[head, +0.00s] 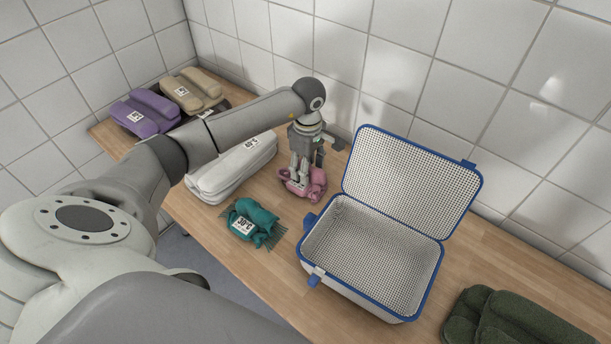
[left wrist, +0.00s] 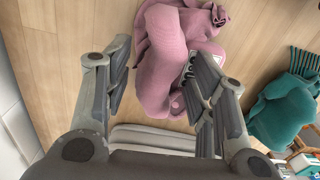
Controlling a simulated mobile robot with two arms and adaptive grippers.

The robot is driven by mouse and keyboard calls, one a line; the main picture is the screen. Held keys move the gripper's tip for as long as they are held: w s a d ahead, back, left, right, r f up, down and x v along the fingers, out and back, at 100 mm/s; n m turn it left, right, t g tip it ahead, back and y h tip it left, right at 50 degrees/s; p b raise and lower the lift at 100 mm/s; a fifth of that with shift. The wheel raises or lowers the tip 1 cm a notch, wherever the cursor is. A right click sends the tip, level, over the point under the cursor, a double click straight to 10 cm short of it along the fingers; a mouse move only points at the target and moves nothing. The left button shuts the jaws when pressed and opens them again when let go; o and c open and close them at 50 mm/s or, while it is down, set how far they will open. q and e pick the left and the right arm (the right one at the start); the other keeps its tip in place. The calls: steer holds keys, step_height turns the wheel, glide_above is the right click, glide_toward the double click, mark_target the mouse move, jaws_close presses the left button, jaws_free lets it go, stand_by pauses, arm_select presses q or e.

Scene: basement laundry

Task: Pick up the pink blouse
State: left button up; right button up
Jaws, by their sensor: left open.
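The pink blouse (head: 313,187) lies crumpled on the wooden table, left of the open box, in the head view. My left gripper (head: 296,187) points down at it from above and partly hides it. In the left wrist view the blouse (left wrist: 172,62) lies ahead of and between the two open fingers of my left gripper (left wrist: 165,85). A pale tag shows on the blouse beside the right finger. I cannot tell whether the fingers touch the cloth. My right gripper is not in view.
An open white box with blue rim (head: 436,272) stands right of the blouse. A teal garment (head: 254,222) lies in front, a white folded stack (head: 232,168) to the left. Purple (head: 146,113) and beige (head: 192,90) bundles lie farther left; dark green cloth (head: 505,318) lies right. A tiled wall is behind.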

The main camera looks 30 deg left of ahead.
arm_select(q)
steer(key=shift+c, duration=0.2)
jaws_close()
stand_by(0.4)
